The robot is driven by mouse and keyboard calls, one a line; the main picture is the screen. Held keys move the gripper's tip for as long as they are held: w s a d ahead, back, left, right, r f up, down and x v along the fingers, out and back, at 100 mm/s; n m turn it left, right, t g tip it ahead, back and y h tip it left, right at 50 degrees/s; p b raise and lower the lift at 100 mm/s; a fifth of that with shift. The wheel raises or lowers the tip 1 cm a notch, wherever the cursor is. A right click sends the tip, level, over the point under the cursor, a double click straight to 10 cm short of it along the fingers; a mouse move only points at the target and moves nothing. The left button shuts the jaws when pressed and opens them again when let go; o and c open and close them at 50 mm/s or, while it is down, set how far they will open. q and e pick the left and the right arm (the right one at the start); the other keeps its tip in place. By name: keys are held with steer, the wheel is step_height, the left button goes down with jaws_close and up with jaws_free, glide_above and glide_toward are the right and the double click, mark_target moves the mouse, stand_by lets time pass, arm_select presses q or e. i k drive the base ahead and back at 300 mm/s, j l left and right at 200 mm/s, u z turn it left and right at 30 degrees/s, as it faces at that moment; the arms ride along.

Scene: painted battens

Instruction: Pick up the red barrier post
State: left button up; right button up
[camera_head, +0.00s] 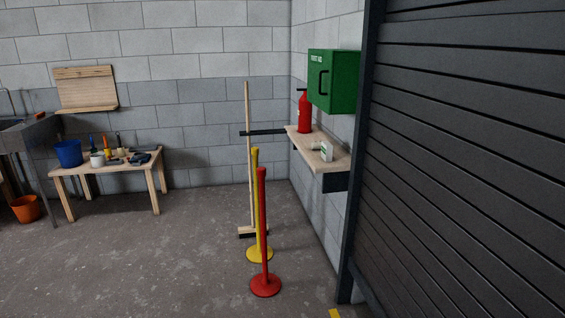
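Neither of my grippers shows in this view.
A broom (249,165) leans behind the posts. A wall shelf (322,154) holds a red extinguisher (304,114), below a green first-aid box (334,80). A dark shutter (465,150) fills the right. A wooden table (110,168) stands left. The floor in front is clear.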

mark_target(265, 284)
steer(key=i+z, duration=0.15)
steer(key=i, duration=0.35)
steer(key=i+j+z, duration=0.1)
steer(key=i, duration=0.4)
steer(key=i+j+z, duration=0.15)
steer(key=i, duration=0.4)
